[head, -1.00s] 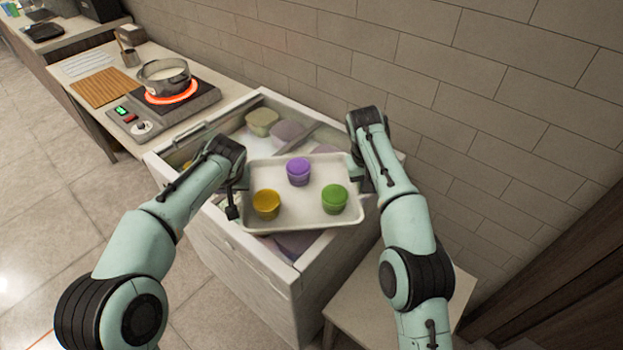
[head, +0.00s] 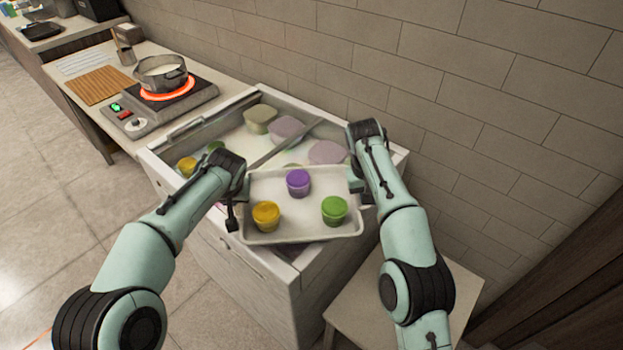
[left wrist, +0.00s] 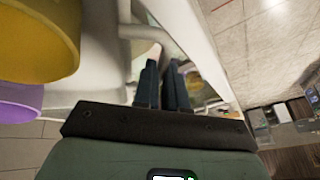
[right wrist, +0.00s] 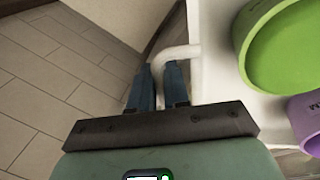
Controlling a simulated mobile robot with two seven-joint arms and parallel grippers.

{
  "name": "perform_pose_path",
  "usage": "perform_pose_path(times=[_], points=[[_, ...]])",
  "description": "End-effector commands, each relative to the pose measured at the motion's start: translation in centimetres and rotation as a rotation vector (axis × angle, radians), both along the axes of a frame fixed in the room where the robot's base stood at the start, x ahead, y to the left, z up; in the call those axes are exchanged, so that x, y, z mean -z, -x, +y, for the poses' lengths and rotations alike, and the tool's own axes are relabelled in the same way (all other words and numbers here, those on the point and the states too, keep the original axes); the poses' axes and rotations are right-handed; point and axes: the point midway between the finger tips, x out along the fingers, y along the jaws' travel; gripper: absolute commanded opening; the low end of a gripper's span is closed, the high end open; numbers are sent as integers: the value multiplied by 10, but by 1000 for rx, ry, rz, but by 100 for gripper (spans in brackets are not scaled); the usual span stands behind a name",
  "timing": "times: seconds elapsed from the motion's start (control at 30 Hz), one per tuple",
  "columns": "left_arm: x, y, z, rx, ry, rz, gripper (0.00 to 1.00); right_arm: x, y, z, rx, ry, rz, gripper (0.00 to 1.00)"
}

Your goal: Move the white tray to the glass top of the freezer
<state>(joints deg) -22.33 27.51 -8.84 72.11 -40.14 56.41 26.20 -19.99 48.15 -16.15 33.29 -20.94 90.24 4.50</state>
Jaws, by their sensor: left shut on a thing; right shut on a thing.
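The white tray (head: 285,238) is held level between my two grippers, over the near part of the freezer (head: 250,265). It carries a yellow cup (head: 266,216), a purple cup (head: 297,183) and a green cup (head: 334,210), all upright. My left gripper (head: 238,192) is shut on the tray's left handle, which shows in the left wrist view (left wrist: 140,33). My right gripper (head: 356,182) is shut on the right handle, which shows in the right wrist view (right wrist: 176,54). The freezer's glass top (head: 235,150) shows behind the tray; the tray hides its near part.
Several tubs, such as a pale green one (head: 260,118), show inside the freezer. A pot (head: 160,75) stands on a glowing hot plate (head: 185,98) on the counter at left. A low pale table (head: 390,300) stands right of the freezer. A brick wall rises behind.

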Motion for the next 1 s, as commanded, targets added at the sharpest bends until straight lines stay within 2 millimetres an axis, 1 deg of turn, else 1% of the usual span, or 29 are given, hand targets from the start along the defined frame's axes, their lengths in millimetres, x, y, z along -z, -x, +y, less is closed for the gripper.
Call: perform_pose_path(times=[0.03,0.13,0.17,0.2,0.23,0.5,0.63,0.77,1.0], points=[[6,0,-2,3,3,-1,0,6,0,2,-2,-3,1,0],[13,0,-2,3,3,2,0,14,0,2,-2,-3,2,0],[14,0,-2,3,3,3,14,14,0,2,-2,-3,5,19],[12,0,-2,2,2,3,27,12,0,2,-2,-3,4,32],[11,0,-2,3,2,2,37,12,0,1,-2,-3,4,41],[10,0,-1,1,1,2,37,11,0,1,0,-1,3,41],[2,4,-3,2,1,0,37,11,0,0,0,-1,3,41],[-18,12,-7,3,3,-2,37,11,0,0,0,-1,3,41],[-64,34,-17,2,2,-1,37,11,0,0,0,0,3,41]])
